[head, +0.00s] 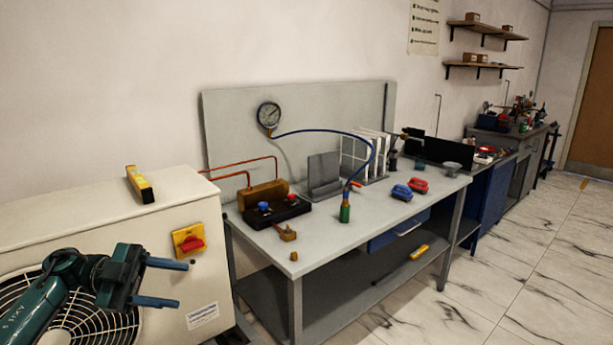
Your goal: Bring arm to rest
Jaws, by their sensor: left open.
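My left gripper (174,283) is at the lower left of the head view. Its two blue fingers point right and are spread apart, with nothing between them. It is in front of the cream cabinet (100,232) with the round fan grille, below the red and yellow switch (188,240). The arm reaches in from the lower left corner. My right arm and gripper do not show.
A grey workbench (330,238) stands right of the cabinet. It holds a pressure gauge (269,116) with a blue hose, a brass manifold (263,194), a green-based bottle (345,212) and red and blue items. Floor at right is clear.

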